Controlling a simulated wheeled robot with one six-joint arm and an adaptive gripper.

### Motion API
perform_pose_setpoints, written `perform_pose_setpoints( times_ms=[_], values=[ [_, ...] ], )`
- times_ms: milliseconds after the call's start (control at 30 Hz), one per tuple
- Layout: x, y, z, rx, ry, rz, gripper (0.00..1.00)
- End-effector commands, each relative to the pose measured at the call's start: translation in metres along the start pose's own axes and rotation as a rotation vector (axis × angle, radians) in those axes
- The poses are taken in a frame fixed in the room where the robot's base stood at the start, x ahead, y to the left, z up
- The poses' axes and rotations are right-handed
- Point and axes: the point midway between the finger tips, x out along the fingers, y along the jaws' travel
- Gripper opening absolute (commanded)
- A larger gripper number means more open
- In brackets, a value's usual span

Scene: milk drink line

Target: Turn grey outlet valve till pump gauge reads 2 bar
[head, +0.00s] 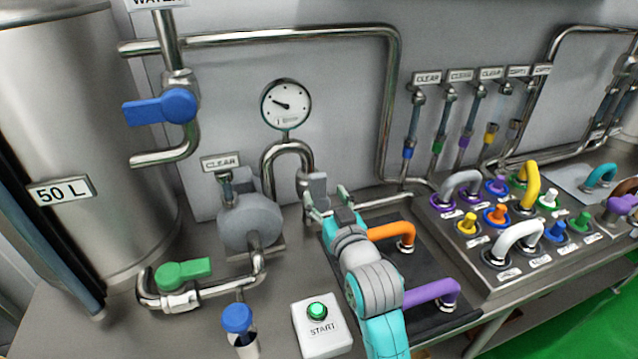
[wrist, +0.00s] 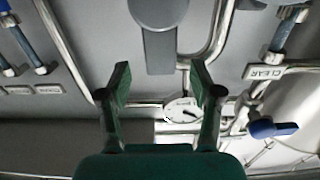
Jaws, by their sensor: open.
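The grey outlet valve lever (head: 317,184) stands at the pump's outlet pipe, partly behind my gripper (head: 325,203). In the wrist view the grey lever (wrist: 160,48) hangs from the top, its free end in line with the gap between the fingertips of my gripper (wrist: 160,72). The fingers are open, one to each side, with visible space between them and the lever. How deep the lever sits between them I cannot tell. The pump gauge (head: 286,104) has a white face; its needle points left and slightly up. Its numbers are too small to read.
The grey pump (head: 250,222) stands left of my arm. A green valve (head: 183,272), a blue valve (head: 160,106) and a START button box (head: 321,328) are nearby. Orange (head: 392,232) and purple (head: 432,293) hoses lie close to my arm's right.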

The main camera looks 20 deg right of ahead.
Motion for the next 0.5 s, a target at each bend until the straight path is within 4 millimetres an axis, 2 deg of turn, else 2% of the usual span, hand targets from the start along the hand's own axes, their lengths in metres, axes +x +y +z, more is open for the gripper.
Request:
perform_pose_setpoints(
  times_ms=[33,200,500],
  values=[
    [0.01,0.0,0.0,0.0,0.001,0.0,0.65],
    [0.035,0.0,0.0,0.0,0.0,0.0,0.65],
    [0.054,0.0,0.0,0.0,0.0,0.0,0.65]
  ],
)
